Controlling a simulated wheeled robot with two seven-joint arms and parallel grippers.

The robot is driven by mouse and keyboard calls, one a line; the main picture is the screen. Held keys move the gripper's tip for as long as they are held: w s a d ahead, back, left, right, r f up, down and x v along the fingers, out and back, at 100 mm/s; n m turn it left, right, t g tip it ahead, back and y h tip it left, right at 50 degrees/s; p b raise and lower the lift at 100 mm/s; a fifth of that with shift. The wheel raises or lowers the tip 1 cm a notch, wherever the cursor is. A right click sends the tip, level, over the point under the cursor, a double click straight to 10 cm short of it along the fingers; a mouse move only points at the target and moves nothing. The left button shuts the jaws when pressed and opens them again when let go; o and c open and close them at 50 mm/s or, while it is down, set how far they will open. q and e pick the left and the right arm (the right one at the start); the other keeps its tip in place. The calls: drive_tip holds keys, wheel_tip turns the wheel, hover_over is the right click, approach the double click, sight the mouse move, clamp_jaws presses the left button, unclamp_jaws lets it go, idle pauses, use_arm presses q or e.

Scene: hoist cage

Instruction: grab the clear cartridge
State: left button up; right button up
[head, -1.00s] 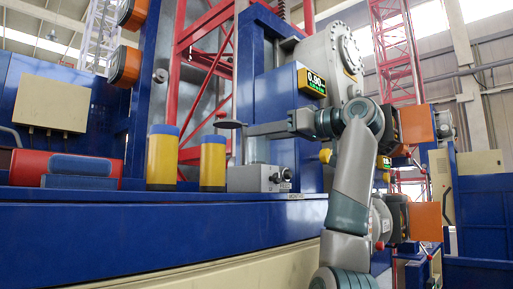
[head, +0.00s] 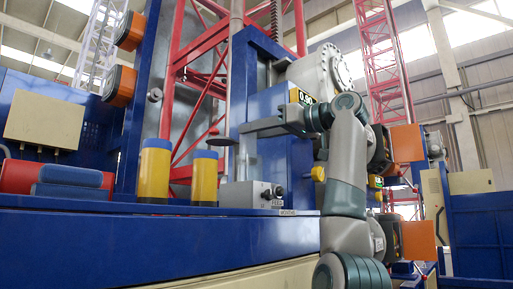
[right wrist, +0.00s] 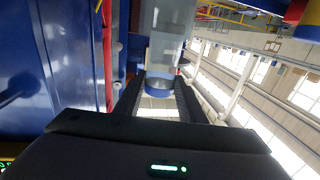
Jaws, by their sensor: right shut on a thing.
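The clear cartridge shows in the right wrist view (right wrist: 168,45) as a pale see-through tube with a blue end. That end sits between the fingers of my right gripper (right wrist: 161,98), which is shut on it. In the head view my right gripper (head: 258,128) reaches in from the right with its fingers level. The cartridge (head: 246,160) shows faintly below the fingers, above a grey box (head: 250,195). I cannot tell whether its lower end touches the box. My left gripper is not in view.
Two yellow cylinders with blue tops (head: 155,172) stand on the blue ledge (head: 120,235) to the left. A grey disc (head: 222,141) is just left of my fingers. A blue machine column (head: 275,95) stands close behind.

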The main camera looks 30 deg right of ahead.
wheel_tip(320, 180, up, 6)
drive_tip(key=s+a+b, duration=0.3)
drive_tip(key=a, duration=0.6)
drive_tip(key=s+a+b, duration=0.3)
drive_tip(key=a+b, duration=0.1)
drive_tip(key=a, duration=0.5)
drive_tip(key=shift+s+a+r, duration=0.25)
drive_tip(key=shift+s+a, duration=0.05)
